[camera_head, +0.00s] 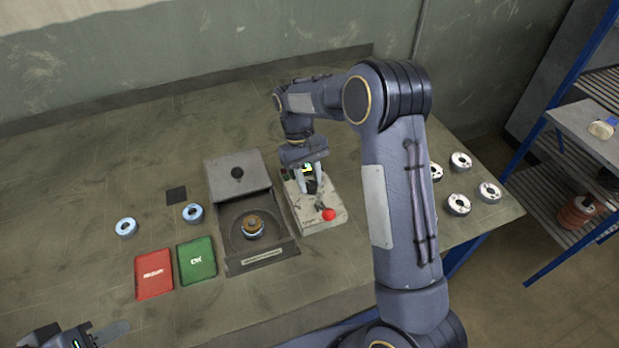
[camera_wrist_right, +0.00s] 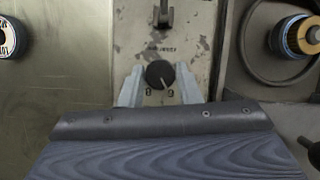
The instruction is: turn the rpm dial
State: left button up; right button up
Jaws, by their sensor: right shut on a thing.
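The grey control box (camera_head: 318,222) stands on the bench with a red button at its front. Its black rpm dial (camera_wrist_right: 160,74) has a white pointer mark and printed figures around it, and shows in the right wrist view. My right gripper (camera_head: 310,190) reaches down over the box. In the wrist view its two fingers (camera_wrist_right: 159,88) stand on either side of the dial, shut on it. A black toggle (camera_wrist_right: 163,14) lies above the dial there. My left gripper (camera_head: 90,338) is at the bottom left, partly cut off and away from the box; its jaw state is unclear.
Left of the box is a dark open-lidded machine (camera_head: 287,256) holding a disc (camera_head: 252,227). Green (camera_head: 197,260) and red (camera_head: 154,275) trays lie further left, with two loose discs behind. Several discs (camera_head: 459,204) lie at the right end. Shelving (camera_head: 590,135) stands beyond.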

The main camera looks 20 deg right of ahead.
dwell(0.3)
jog(key=o, duration=1)
jog(key=shift+c, duration=0.2)
jog(key=v, duration=0.8)
jog(key=shift+b, duration=0.35)
